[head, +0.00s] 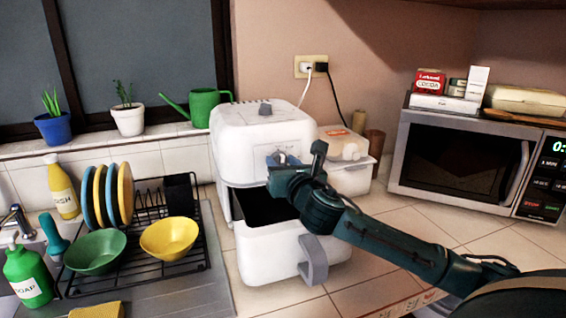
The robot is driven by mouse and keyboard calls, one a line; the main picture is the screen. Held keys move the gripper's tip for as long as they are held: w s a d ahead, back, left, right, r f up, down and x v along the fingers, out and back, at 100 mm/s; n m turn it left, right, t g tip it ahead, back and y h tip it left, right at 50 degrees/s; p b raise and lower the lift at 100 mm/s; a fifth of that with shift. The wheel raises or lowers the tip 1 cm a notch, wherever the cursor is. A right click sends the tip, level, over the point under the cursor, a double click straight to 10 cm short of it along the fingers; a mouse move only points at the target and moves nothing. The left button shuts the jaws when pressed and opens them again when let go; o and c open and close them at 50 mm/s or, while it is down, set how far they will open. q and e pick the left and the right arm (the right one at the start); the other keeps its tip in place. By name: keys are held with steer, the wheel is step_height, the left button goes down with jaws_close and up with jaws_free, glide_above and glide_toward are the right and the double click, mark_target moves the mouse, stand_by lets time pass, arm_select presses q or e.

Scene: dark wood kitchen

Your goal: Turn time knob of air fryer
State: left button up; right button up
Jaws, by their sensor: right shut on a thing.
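The white air fryer (250,128) stands on the tiled counter in the middle of the view. Its drawer (280,258) is pulled out, with a grey handle (313,262) on its front and a dark inside. My right gripper (282,161) is at the upper front panel, above the open drawer, and is shut on the front knob. The gripper and wrist hide most of this knob, so its markings and turn angle cannot be read. My left gripper is not in view.
A microwave (455,165) stands at the right with boxes on top. A white container (346,165) is behind my right wrist. A dish rack (185,262) with plates and bowls is at the left. Plant pots and a green watering can (203,106) line the sill.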

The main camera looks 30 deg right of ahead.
steer(key=shift+m+p, duration=0.3)
steer(key=shift+m, duration=0.4)
steer(key=m, duration=0.2)
steer(key=shift+m+p, duration=0.3)
steer(key=shift+p, duration=0.05)
steer(key=shift+d+m, duration=0.1)
steer(key=shift+m, duration=0.7)
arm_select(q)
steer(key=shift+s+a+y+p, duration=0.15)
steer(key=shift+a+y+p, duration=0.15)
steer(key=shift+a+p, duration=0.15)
arm_select(e)
steer(key=shift+f+m, duration=0.15)
steer(key=shift+m, duration=0.95)
steer(key=o, duration=1)
steer(key=shift+s, duration=0.15)
